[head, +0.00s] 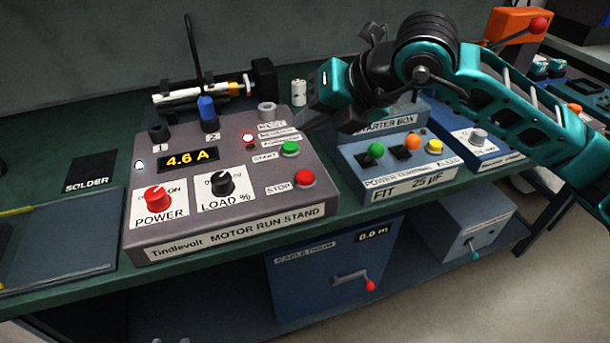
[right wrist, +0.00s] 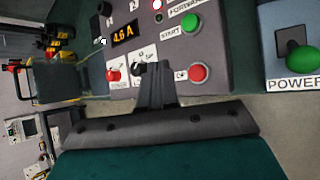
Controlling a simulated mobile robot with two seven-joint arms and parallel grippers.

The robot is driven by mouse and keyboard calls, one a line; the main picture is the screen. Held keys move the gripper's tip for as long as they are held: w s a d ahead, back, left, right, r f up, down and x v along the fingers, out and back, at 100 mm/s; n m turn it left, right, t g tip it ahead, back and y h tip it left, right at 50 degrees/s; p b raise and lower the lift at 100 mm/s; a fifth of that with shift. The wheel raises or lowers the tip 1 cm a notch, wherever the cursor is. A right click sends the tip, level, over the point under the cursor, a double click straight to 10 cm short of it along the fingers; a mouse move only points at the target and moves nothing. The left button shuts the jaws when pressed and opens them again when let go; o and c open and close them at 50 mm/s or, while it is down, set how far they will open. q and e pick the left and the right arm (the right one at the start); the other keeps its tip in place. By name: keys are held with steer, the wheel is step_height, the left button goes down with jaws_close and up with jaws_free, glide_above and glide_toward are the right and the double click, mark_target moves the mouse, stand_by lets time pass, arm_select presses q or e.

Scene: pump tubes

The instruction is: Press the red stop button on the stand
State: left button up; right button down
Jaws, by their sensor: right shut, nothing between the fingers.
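The red stop button (head: 304,178) sits at the right front of the grey motor run stand (head: 230,232), beside its "STOP" label. The green start button (head: 289,148) is just behind it. The stand's display (head: 188,159) reads 4.6 A. My right gripper (head: 308,123) is over the stand's right rear part, behind the stop button and apart from it, with its fingers shut and empty. In the right wrist view the shut fingers (right wrist: 154,84) point toward the stand, and the stop button (right wrist: 198,73) shows to their right. My left gripper is in no view.
A red power knob (head: 157,198) and a black load knob (head: 222,184) are on the stand's front left. A black solder mat (head: 90,172) lies at left. A cable drum box (head: 330,270) is below the bench.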

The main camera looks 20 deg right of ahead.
steer(key=b, duration=0.3)
glide_above(310, 176)
step_height(310, 176, down, 5)
steer(key=shift+s+f, duration=0.1)
steer(key=shift+f, duration=0.1)
steer(key=shift+f+b, duration=0.8)
steer(key=shift+f, duration=0.2)
arm_select(q)
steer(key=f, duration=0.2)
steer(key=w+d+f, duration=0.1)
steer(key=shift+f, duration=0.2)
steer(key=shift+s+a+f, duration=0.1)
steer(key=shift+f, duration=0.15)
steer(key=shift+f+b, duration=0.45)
steer(key=shift+b, duration=0.25)
arm_select(e)
steer(key=shift+f, duration=0.4)
